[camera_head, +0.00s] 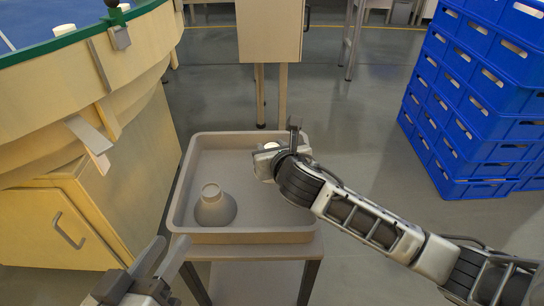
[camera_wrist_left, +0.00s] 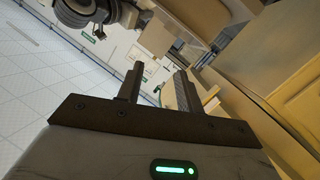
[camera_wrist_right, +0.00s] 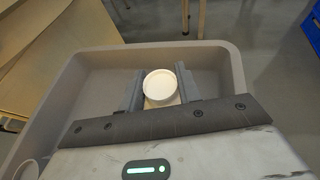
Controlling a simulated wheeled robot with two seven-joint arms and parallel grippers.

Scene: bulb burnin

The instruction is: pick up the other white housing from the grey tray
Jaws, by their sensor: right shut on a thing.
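The grey tray (camera_head: 260,237) stands on a small stand in the middle of the head view. One white housing (camera_head: 215,207), a flared cone with a round neck, stands in its front left part, in shadow. My right gripper (camera_head: 270,160) is over the tray's right back part, shut on another white housing (camera_wrist_right: 160,84). Its pale round top shows between the fingers in the right wrist view; the gripper hides most of it in the head view. My left gripper (camera_head: 160,256) is open and empty, left of the tray's front; its parted fingers (camera_wrist_left: 160,88) show in the left wrist view.
A round wooden bench (camera_head: 140,55) with a green rim curves in at upper left, above a yellow cabinet (camera_head: 45,235). Stacked blue crates (camera_head: 480,110) stand at right. A wooden cabinet (camera_head: 268,30) stands behind the tray. The floor between tray and crates is clear.

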